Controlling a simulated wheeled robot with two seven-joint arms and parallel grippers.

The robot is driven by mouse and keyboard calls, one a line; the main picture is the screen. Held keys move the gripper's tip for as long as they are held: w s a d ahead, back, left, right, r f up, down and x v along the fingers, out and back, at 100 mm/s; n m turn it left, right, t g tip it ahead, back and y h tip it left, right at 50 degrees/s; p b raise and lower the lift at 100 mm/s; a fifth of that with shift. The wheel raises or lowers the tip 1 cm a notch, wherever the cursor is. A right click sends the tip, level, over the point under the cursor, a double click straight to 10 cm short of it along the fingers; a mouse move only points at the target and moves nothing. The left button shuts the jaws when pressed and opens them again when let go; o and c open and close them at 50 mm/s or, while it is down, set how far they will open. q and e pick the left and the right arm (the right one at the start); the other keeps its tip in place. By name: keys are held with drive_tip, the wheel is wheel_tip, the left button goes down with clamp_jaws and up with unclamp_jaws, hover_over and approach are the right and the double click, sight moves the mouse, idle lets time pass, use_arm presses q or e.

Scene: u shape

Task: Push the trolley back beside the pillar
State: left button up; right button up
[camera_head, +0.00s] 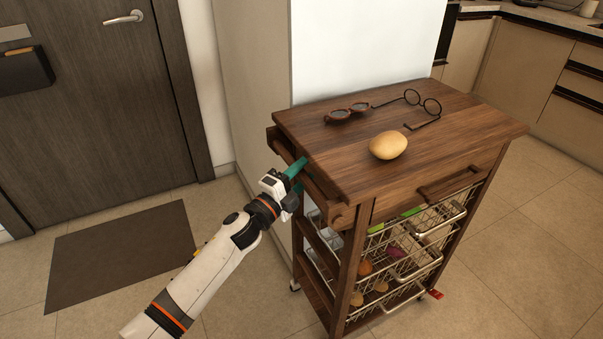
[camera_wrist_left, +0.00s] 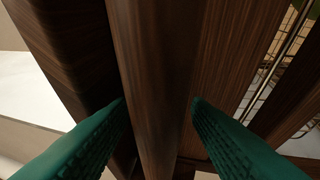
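The trolley (camera_head: 470,130) is a dark wooden cart with wire baskets, standing upright on the tiled floor. Its left rear side is close to the white pillar (camera_head: 365,45); I cannot tell whether they touch. A wooden handle bar (camera_head: 327,199) runs along the trolley's left side. My left gripper (camera_head: 296,168) is at this bar. The fingertips are partly hidden in the head view. My right gripper is not in view.
A yellow potato-like item (camera_head: 388,145) and two pairs of glasses (camera_head: 422,103) lie on the trolley top. The baskets (camera_head: 405,250) hold several items. A dark mat (camera_head: 120,250) lies before the door (camera_head: 95,110). Cabinets (camera_head: 535,75) stand behind right. Floor at right is clear.

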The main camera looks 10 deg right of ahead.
use_arm(q)
drive_tip(key=shift+s+a+f, duration=0.1)
drive_tip(key=shift+s+a, duration=0.2)
drive_tip(key=shift+a, duration=0.15)
drive_tip(key=p+v, duration=0.1)
drive_tip(key=v, duration=1)
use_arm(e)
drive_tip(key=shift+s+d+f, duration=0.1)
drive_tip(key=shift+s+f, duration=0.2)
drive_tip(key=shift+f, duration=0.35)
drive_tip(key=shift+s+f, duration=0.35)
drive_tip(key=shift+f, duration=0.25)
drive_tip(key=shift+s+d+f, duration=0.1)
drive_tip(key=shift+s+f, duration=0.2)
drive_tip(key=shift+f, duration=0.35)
